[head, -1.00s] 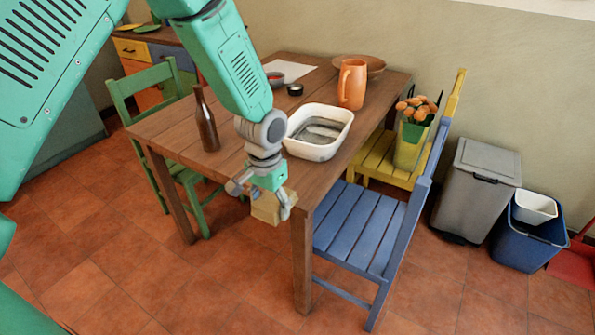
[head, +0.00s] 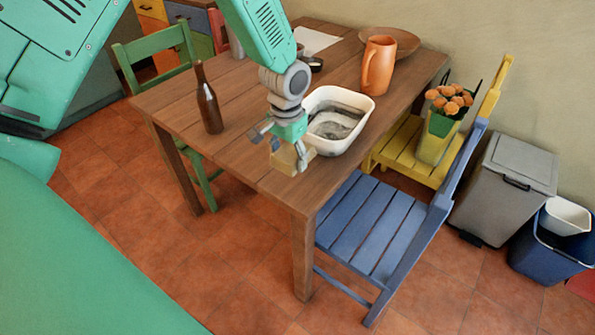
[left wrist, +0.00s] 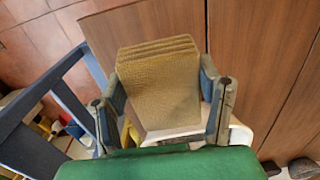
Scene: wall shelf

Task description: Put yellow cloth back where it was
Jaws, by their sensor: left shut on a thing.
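The yellow cloth (head: 291,161) is a folded tan-yellow block between the fingers of my left gripper (head: 282,152). The gripper is shut on it, pointing down over the table's near end, just in front of the white basin (head: 326,146). I cannot tell whether the cloth touches the tabletop. In the left wrist view the cloth's layered folds (left wrist: 160,80) show between both fingers, with part of the basin (left wrist: 241,136) behind. The basin holds something dark grey. My right gripper is not in view.
The wooden table (head: 245,172) also bears a brown bottle (head: 209,105), an orange jug (head: 378,66) and a brown bowl (head: 402,42). A blue chair (head: 370,225) stands close at the right, with a yellow chair (head: 410,150) behind it.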

